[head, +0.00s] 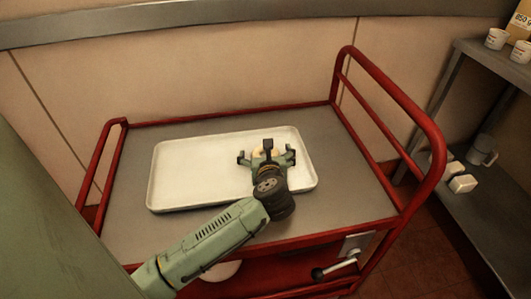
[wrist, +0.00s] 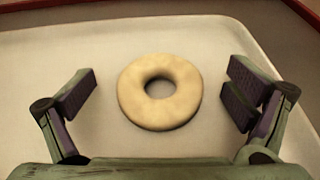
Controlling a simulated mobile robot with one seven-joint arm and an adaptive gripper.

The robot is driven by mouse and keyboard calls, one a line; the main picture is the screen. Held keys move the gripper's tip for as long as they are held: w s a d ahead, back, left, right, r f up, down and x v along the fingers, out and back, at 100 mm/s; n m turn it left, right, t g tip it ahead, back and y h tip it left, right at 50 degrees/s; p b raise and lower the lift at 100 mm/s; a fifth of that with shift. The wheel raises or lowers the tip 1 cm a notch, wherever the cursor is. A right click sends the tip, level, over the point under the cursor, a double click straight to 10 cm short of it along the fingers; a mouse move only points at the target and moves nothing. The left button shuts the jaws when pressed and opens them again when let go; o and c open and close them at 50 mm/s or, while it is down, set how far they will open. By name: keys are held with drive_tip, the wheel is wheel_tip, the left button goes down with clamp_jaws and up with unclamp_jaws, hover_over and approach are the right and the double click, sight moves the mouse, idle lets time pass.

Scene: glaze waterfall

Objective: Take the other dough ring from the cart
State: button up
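A pale dough ring (wrist: 130,92) lies flat on the white tray (wrist: 50,60) in the wrist view, with its hole facing up. The tray (head: 195,175) rests on the top of the red cart (head: 130,222) in the head view. My gripper (wrist: 160,98) is open, its two fingers spread to the left and right of the ring and touching neither side. In the head view my gripper (head: 268,157) is over the right part of the tray and hides most of the ring. No other ring shows on the tray.
Red rails (head: 390,90) rise at the cart's right end. A grey shelf (head: 470,50) with white cups (head: 496,39) stands at the right. The wall is close behind the cart. The tray's left half is bare.

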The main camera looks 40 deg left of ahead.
drive_tip(key=shift+f, duration=0.1)
drive_tip(key=c, duration=1.1)
drive_tip(key=shift+c, duration=0.2)
